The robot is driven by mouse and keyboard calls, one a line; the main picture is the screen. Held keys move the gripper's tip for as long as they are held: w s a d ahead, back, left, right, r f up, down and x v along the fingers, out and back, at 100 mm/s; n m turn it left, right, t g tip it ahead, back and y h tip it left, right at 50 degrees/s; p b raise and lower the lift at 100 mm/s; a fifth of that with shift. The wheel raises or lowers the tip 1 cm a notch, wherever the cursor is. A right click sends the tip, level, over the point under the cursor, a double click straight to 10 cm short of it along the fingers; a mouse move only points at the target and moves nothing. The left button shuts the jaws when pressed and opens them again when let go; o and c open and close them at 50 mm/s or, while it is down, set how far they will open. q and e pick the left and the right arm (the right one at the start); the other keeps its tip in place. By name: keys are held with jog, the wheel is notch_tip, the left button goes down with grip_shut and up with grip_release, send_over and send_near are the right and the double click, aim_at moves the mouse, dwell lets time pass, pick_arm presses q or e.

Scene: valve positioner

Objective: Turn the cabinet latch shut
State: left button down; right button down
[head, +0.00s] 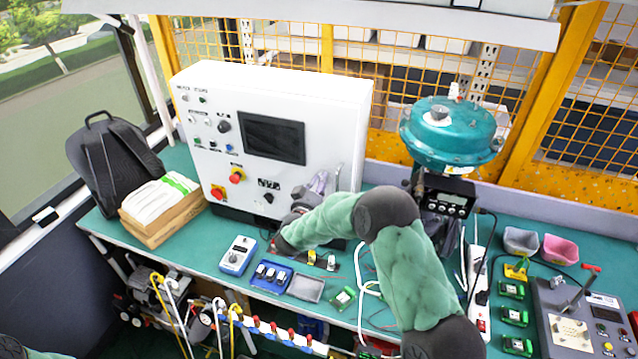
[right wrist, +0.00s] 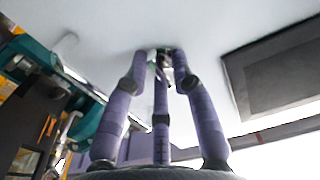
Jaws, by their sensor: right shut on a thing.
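The white control cabinet (head: 290,95) stands on the green bench, its front panel carrying a dark screen, knobs and red buttons. My right gripper (head: 318,182) is at the lower right of this front panel. In the right wrist view its purple fingers (right wrist: 162,62) converge and are shut on the small latch (right wrist: 165,70), a dark and metallic piece against the white panel. The fingers cover much of the latch, so its exact angle cannot be told. In the head view the latch is not clearly distinguishable. My left gripper is not in view.
A teal valve actuator (head: 450,135) stands right of the cabinet. A backpack (head: 112,165) and a wooden box (head: 160,222) are at the left.

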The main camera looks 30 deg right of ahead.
jog(key=shift+s+d+f, duration=0.1)
jog(key=shift+s+f, duration=0.05)
jog(key=shift+f, duration=0.15)
jog(key=c, duration=1.3)
grip_release()
jog(key=shift+o, duration=0.4)
jog(key=shift+d+r, duration=0.1)
jog(key=shift+d, duration=0.05)
jog(key=shift+r, duration=0.1)
jog(key=v, duration=1.2)
